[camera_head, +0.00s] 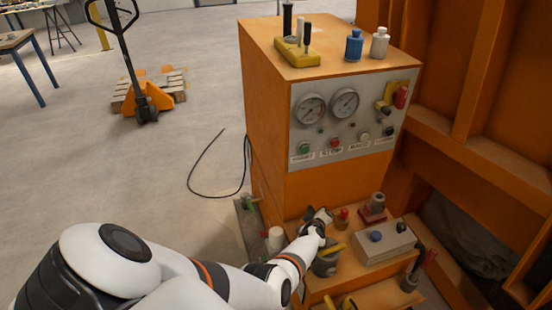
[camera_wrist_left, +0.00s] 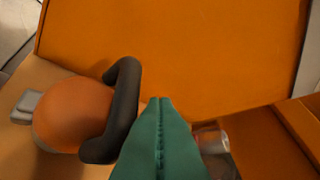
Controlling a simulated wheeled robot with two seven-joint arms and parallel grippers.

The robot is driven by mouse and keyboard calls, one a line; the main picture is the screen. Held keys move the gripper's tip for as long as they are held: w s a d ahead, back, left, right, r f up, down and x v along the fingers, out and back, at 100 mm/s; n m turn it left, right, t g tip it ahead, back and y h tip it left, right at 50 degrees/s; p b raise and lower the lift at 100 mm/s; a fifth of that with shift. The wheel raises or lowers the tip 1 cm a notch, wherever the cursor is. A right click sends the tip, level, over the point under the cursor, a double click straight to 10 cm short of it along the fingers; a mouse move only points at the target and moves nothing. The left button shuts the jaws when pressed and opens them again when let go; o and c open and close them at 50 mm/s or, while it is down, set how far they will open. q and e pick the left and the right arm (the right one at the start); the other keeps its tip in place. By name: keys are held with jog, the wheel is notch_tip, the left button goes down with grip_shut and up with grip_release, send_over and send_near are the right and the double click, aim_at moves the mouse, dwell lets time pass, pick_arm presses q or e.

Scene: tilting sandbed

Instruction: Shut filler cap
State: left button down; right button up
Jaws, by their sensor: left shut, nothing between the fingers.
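My left gripper (camera_head: 320,216) is low in front of the orange cabinet, above its lower ledge. In the left wrist view its green fingers (camera_wrist_left: 160,135) are shut together with nothing between them. Just left of them is a rounded orange part (camera_wrist_left: 72,115) with a thick black ring (camera_wrist_left: 124,110), possibly the filler cap; I cannot tell whether the fingers touch the ring. In the head view a grey cylinder (camera_head: 325,264) stands below my gripper beside a yellow lever, and my arm partly hides this area. My right gripper is not in view.
The orange cabinet (camera_head: 270,130) carries a panel with gauges and buttons (camera_head: 350,120). Close right of my gripper are a small red-topped part (camera_head: 341,217), a red part on a grey base (camera_head: 373,208) and a grey box (camera_head: 385,243). Orange framing (camera_head: 480,150) bounds the right.

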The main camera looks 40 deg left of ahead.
pick_arm(q)
jog(key=shift+a, duration=0.1)
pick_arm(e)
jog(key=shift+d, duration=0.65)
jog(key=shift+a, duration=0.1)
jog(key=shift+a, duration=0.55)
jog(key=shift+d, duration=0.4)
